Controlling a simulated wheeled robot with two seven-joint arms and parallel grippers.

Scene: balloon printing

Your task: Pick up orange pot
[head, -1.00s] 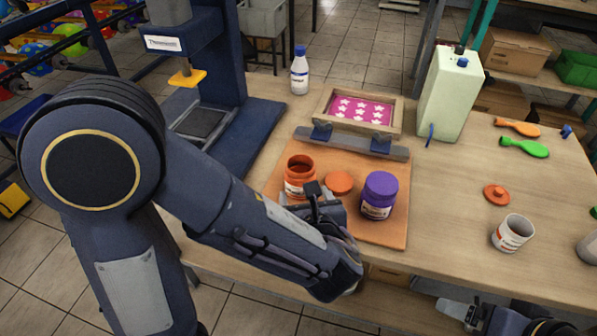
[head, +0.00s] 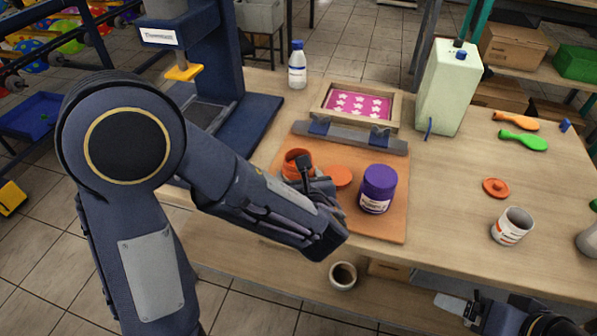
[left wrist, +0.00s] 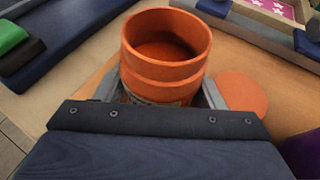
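The orange pot (head: 296,158) stands upright and without its lid on the brown board (head: 385,228), partly hidden by my left gripper (head: 308,178) in the head view. In the left wrist view the pot (left wrist: 165,68) sits between the two fingers, one on each side of its body. The fingers are spread about as wide as the pot; I cannot see clear contact. An orange lid (head: 339,176) lies flat to the right of the pot. My right gripper (head: 452,306) is at the lower right, below the table edge, with its finger opening unclear.
A purple jar (head: 378,189) stands on the board to the right. A framed pink star screen (head: 358,104) is behind the board. A white bottle (head: 297,66), a pale green container (head: 448,88) and a white cup (head: 512,226) also stand on the table.

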